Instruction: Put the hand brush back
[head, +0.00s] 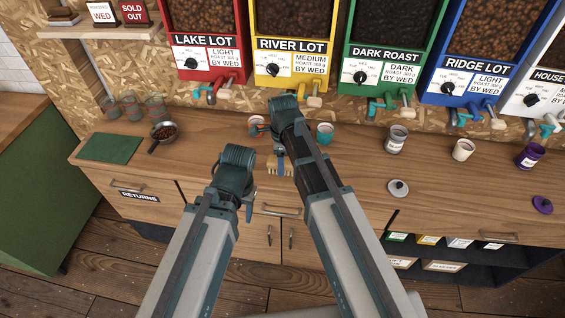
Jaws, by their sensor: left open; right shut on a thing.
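The hand brush (287,169) is a small tan, bristled thing, seen in the head view at the front part of the wooden counter. My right gripper (280,157) is shut on it from above. My wrist and gripper hide part of the brush, and I cannot tell whether it touches the counter. My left gripper (248,211) is open and empty, lower in the picture and left of the brush, in front of the counter's drawer fronts.
A green mat (110,148) and a metal scoop of beans (163,135) lie at the counter's left. A teal cup (324,133), grey jar (396,139), cream cup (462,150) and purple jar (530,155) stand rightward. Bean dispensers line the back.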

